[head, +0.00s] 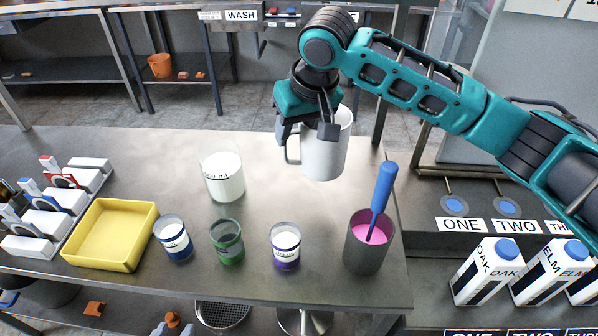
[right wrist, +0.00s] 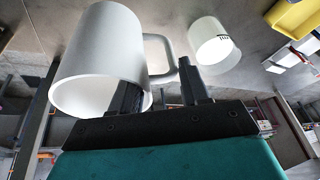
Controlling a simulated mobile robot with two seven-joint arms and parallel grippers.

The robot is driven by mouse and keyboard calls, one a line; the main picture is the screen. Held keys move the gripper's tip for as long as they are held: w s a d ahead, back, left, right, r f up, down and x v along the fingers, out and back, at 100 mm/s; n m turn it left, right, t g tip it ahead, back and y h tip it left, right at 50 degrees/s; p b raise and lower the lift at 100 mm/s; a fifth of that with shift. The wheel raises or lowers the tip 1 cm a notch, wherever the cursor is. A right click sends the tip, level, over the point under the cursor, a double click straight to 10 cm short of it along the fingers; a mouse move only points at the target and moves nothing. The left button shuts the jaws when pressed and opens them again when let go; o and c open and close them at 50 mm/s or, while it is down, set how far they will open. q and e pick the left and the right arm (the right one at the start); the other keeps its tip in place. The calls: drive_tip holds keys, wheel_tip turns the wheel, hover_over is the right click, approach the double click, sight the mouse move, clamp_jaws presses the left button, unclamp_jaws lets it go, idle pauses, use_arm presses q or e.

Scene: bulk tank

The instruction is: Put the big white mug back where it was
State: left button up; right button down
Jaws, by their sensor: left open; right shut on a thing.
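The big white mug (head: 325,152) is held above the back right part of the steel table in the head view, roughly upright, its handle to the left. My right gripper (head: 305,130) is shut on it from above, at the rim on the handle side. In the right wrist view the mug (right wrist: 103,50) hangs at the left, its open mouth towards the camera, with one finger of the gripper (right wrist: 160,88) at the mouth and the other beyond the handle. The mug looks clear of the table. My left gripper is not in view.
A white labelled beaker (head: 223,178) stands left of the mug. In front are blue, green and purple labelled jars (head: 286,245) and a grey cup (head: 368,250) of pink liquid with a blue-handled tool. A yellow tray (head: 110,235) is left. Cartons (head: 487,270) stand right. The table's back left is clear.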

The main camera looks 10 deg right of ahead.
wheel_tip(320, 180, down, 10)
drive_tip(key=shift+r+b, duration=0.15)
drive_tip(key=shift+b, duration=0.2)
drive_tip(key=c, duration=0.5)
unclamp_jaws()
drive_tip(key=shift+c, duration=0.2)
drive_tip(key=p+v, duration=0.1)
drive_tip(key=v, duration=1.1)
